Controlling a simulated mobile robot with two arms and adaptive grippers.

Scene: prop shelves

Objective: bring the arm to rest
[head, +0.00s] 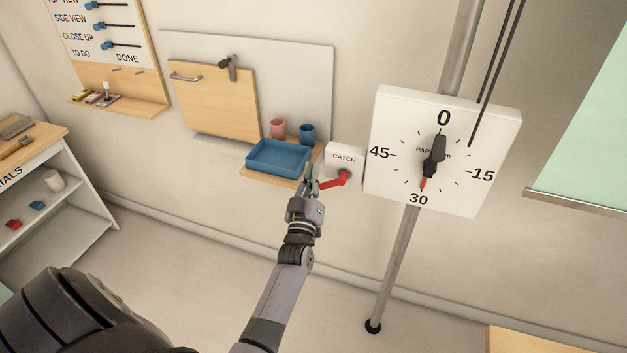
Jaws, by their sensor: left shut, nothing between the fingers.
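My left gripper (309,182) is shut and empty, at the end of my left arm, which reaches up from the bottom of the head view. Its fingertips show close to the left end of the red lever (334,182) on the white box marked CATCH (344,160). I cannot tell whether they touch the lever. The blue tray (278,157) on a small wooden shelf is just behind and above the gripper. My right gripper is not in view.
A white dial (400,120) on a metal pole (392,270) stands right of the lever. A wooden panel (212,100), a pink cup (277,128) and a blue cup (307,133) are at the wall. A shelf unit (70,200) stands left. The floor below is clear.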

